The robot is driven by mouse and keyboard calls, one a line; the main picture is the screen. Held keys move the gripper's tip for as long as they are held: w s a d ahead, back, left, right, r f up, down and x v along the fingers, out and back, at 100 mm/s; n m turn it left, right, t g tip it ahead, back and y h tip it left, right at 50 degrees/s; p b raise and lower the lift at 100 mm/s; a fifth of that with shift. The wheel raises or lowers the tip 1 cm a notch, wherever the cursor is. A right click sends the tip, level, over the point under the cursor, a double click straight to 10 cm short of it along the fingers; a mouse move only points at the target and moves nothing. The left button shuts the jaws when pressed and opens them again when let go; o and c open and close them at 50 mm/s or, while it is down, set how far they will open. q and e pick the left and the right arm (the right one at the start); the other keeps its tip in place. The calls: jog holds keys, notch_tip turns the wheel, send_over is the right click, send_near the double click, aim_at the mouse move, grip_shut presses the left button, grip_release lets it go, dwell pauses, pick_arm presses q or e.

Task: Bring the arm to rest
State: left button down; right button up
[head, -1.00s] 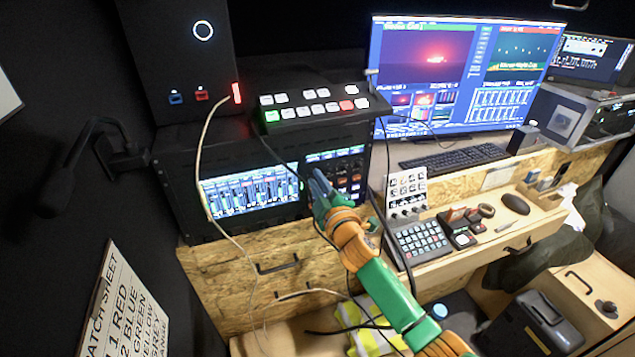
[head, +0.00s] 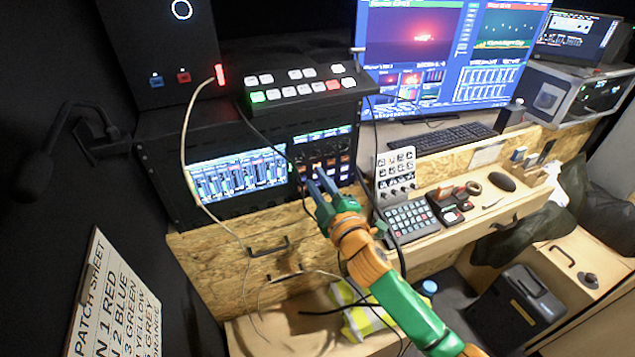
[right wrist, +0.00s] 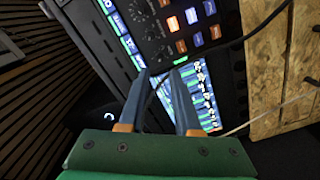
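My right arm (head: 405,305), green and orange, reaches up from the bottom right in the head view. Its gripper (head: 318,182) has blue-grey fingers in front of the lower right part of the black rack unit (head: 160,185), near its lit buttons. In the right wrist view the two fingers of this gripper (right wrist: 160,75) stand apart, with nothing clearly held between them. A dark cable (right wrist: 160,85) passes close to the fingers; I cannot tell whether it touches. My left gripper is not in view.
A switcher panel (head: 300,91) sits on top of the rack. A cream cable (head: 185,150) hangs down its front. A keypad (head: 411,221), small control panel (head: 397,172), keyboard (head: 440,138) and monitor (head: 430,60) lie to the right. A patch sheet (head: 115,300) stands at lower left.

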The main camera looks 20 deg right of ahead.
dwell(0.3)
jog(key=s+d+f+m+g, duration=0.1)
jog(key=s+f+m+g, duration=0.35)
jog(key=f, duration=1.25)
jog(key=s+d+f+m+g, duration=0.1)
jog(key=s+f+g, duration=0.4)
jog(key=s+f, duration=0.85)
jog(key=s+f+m+g, duration=0.1)
jog(key=s+f+g, duration=0.1)
jog(key=s+f, duration=0.3)
jog(key=s+f+m+g, duration=0.2)
jog(key=s+f, duration=0.4)
jog(key=s, duration=0.6)
jog(key=s+a+f+m+g, duration=0.1)
jog(key=s+f+g, duration=0.2)
jog(key=s, duration=0.6)
notch_tip(320, 180, down, 2)
jog(key=shift+f+h, duration=0.25)
jog(key=shift+h, duration=0.05)
jog(key=shift+m+g, duration=0.25)
